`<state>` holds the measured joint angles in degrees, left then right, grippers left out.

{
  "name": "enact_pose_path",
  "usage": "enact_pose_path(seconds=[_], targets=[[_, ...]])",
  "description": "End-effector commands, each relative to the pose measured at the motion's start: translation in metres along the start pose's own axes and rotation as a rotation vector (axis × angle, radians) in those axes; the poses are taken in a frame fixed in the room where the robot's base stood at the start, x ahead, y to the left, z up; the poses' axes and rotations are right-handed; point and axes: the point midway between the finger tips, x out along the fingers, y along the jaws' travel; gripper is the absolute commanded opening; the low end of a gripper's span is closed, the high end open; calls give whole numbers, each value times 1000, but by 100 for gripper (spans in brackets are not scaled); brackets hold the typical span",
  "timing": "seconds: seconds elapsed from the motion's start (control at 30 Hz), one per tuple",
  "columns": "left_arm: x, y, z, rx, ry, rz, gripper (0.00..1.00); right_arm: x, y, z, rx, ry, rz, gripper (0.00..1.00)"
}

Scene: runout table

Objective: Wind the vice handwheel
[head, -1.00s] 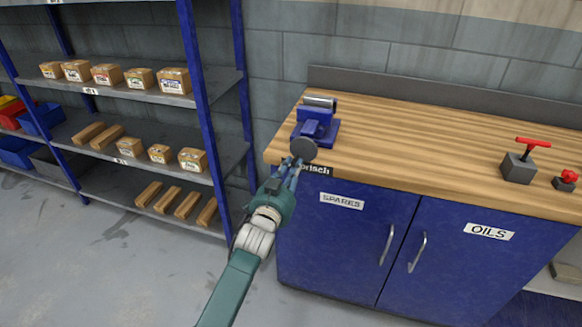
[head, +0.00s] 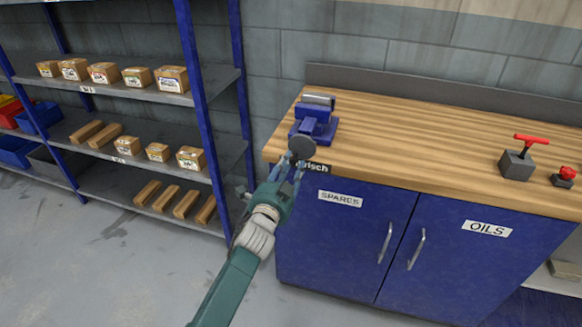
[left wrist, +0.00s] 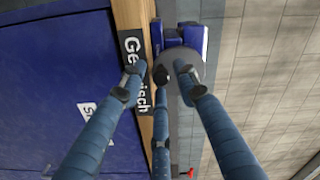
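The blue vice (head: 314,118) stands at the left front corner of the wooden bench. Its round dark grey handwheel (head: 302,147) faces out past the bench's front edge. In the left wrist view the handwheel (left wrist: 188,60) lies ahead of the fingers, with the blue vice body (left wrist: 205,38) behind it. My left gripper (head: 292,169) is just in front of and below the wheel. Its three blue-grey fingers (left wrist: 161,88) are spread apart and look open, with nothing held between them. Whether a fingertip touches the wheel, I cannot tell. My right gripper is not in view.
The wooden bench top (head: 420,135) is clear between the vice and a grey block with a red T-handle (head: 517,160). A small red-knobbed piece (head: 565,176) sits at the right. Blue cupboard doors (head: 340,245) are below. A shelf rack (head: 195,90) with boxes stands left.

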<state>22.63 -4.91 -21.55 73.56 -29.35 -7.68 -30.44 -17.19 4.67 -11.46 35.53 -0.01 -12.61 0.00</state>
Motion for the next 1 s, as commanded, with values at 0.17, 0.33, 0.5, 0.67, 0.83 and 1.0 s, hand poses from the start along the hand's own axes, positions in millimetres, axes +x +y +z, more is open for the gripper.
enact_pose_path(seconds=[0.17,0.33,0.5,0.67,0.83,1.0], targets=[[0,-1,0,363,1,-2,31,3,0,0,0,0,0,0],[0,-2,0,592,0,-1,31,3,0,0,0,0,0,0],[0,-4,-1,954,1,-2,31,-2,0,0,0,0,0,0],[0,-4,-2,1201,1,-2,31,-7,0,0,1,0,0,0],[0,-6,-3,1520,1,-2,31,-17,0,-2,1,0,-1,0],[1,-1,-2,1572,-1,-1,31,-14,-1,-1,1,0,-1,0]])
